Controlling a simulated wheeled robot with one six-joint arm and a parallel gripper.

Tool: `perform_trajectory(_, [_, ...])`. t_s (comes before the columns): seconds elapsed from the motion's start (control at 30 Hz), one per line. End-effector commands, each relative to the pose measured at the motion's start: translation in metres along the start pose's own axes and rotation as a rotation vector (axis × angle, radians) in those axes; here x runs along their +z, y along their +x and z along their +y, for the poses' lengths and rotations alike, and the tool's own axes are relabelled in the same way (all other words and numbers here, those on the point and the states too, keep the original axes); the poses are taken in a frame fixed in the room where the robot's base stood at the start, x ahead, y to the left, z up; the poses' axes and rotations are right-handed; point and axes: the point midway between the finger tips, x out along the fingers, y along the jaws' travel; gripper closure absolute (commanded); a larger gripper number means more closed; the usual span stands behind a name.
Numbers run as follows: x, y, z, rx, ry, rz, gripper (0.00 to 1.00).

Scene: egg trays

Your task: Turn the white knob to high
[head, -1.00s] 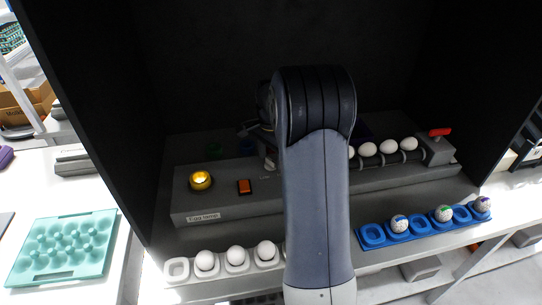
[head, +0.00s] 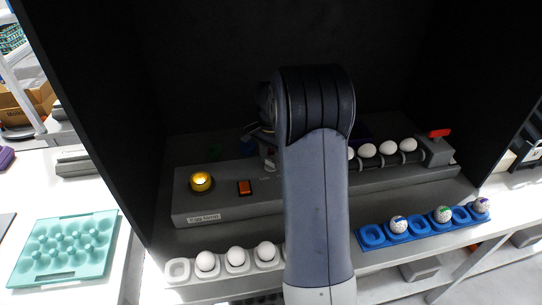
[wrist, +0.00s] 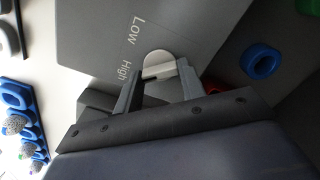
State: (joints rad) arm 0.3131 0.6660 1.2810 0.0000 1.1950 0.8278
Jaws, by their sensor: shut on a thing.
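The white knob (wrist: 158,64) is round with a raised bar and sits on a grey panel (wrist: 95,35) in the wrist view. The words Low and High are printed beside it, with High nearer my gripper's left finger. My gripper (wrist: 161,72) has its fingers on either side of the knob and is shut on its bar. Which word the bar points at is not clear.
White eggs (head: 367,150) lie on the rollers near a red handle (head: 439,133). A white tray (head: 178,271) and a blue tray (head: 372,236) with marked eggs stand in front. Dark walls enclose the box.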

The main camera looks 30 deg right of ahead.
Motion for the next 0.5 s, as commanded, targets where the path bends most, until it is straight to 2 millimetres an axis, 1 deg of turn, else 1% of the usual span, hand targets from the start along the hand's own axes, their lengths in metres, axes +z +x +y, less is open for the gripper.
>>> perform_trajectory(0.13, [-0.0003, -0.0011, -0.0001, -0.001, -0.066, 0.001, 0.85])
perform_trajectory(0.43, [-0.0005, -0.0008, -0.0002, -0.001, -0.077, 0.002, 0.85])
perform_trajectory(0.47, [-0.0005, -0.0008, -0.0002, -0.001, -0.077, 0.002, 0.61])
perform_trajectory(0.5, [-0.0005, -0.0007, -0.0002, -0.001, -0.076, 0.002, 0.58])
